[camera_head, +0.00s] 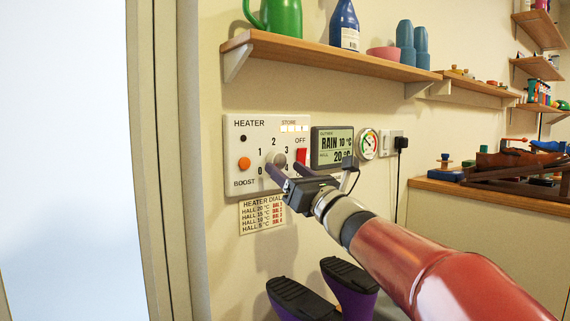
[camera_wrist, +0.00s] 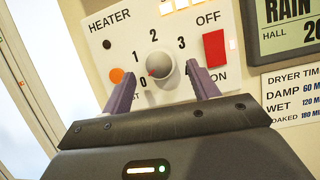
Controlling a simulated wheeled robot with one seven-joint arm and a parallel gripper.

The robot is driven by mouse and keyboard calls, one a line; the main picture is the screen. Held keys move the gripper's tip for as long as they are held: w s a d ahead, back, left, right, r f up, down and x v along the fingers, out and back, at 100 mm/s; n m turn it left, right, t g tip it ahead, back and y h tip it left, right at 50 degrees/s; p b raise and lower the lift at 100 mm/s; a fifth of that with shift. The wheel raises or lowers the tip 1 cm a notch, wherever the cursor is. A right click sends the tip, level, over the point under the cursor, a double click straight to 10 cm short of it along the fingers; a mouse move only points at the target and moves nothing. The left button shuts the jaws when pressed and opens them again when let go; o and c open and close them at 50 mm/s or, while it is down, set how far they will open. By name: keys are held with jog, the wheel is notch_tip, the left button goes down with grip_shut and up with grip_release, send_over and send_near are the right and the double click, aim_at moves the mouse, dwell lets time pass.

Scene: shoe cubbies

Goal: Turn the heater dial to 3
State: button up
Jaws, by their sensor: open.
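The heater panel (camera_head: 243,150) is a white plate on the wall, marked HEATER, with numbers around a grey round dial (camera_head: 280,160). In the wrist view the dial (camera_wrist: 162,66) shows a small red mark at its lower left, on the side of the 0. The 3 is at the dial's upper right. My gripper (camera_head: 284,169) is in front of the panel. In the wrist view its two fingers (camera_wrist: 163,76) are open, one on each side of the dial and apart from it. The fingers partly hide the lower lettering.
An orange BOOST button (camera_head: 244,163) is left of the dial, and a red switch (camera_head: 301,156) is close on its right. A display (camera_head: 332,147) and a gauge (camera_head: 367,143) are further right. A loaded shelf (camera_head: 310,51) is above; purple boots (camera_head: 350,290) are below.

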jog(key=shift+x, duration=0.95)
jog(key=c, duration=1)
